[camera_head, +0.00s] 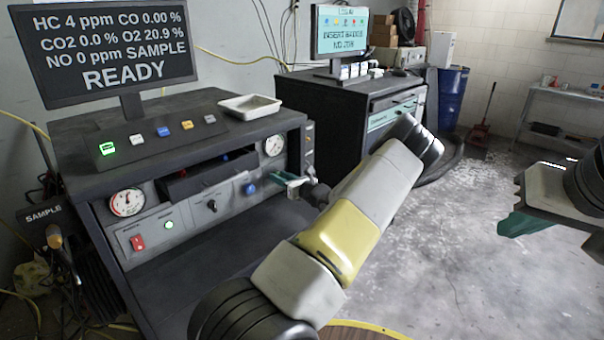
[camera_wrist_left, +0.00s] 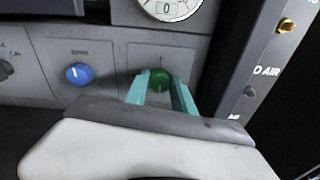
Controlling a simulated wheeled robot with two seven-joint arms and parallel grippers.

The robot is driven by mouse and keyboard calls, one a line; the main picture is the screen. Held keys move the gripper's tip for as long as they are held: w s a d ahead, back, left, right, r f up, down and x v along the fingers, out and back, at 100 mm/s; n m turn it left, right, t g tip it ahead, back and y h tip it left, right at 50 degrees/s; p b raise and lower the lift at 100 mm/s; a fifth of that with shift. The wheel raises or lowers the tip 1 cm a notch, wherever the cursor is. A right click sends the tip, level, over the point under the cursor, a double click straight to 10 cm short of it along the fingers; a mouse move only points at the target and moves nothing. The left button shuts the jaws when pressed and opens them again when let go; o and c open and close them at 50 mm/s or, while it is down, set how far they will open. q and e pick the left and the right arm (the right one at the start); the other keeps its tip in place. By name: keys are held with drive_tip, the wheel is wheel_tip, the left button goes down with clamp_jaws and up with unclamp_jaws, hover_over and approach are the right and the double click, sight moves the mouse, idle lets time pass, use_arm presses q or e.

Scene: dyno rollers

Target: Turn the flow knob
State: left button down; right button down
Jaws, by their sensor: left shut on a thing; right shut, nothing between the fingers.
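In the left wrist view a green knob (camera_wrist_left: 160,79) sits on the grey front panel below a white gauge; its label is too small to read. The teal fingers of my left gripper (camera_wrist_left: 162,88) are around the knob, one on each side, shut on it. In the head view my left gripper (camera_head: 289,182) is at the right end of the console panel, and the green knob is hidden there. A blue knob (camera_head: 249,189) is to its left and also shows in the wrist view (camera_wrist_left: 78,74). My right gripper (camera_head: 524,222) is shut and empty, over the floor at right.
The panel also has a black knob (camera_head: 211,205), a red switch (camera_head: 138,242) and two gauges, left (camera_head: 127,202) and right (camera_head: 274,145). A white tray (camera_head: 250,107) lies on the console top. A second cabinet (camera_head: 330,115) stands behind. The floor at right is open.

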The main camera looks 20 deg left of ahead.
use_arm(q)
drive_tip(key=shift+m, duration=1)
drive_tip(key=c, duration=1.1)
unclamp_jaws()
drive_tip(key=shift+o, duration=0.2)
drive_tip(key=shift+d, duration=0.1)
drive_tip(key=v, duration=0.7)
drive_tip(key=shift+s+d+r, duration=0.1)
drive_tip(key=shift+d, duration=0.2)
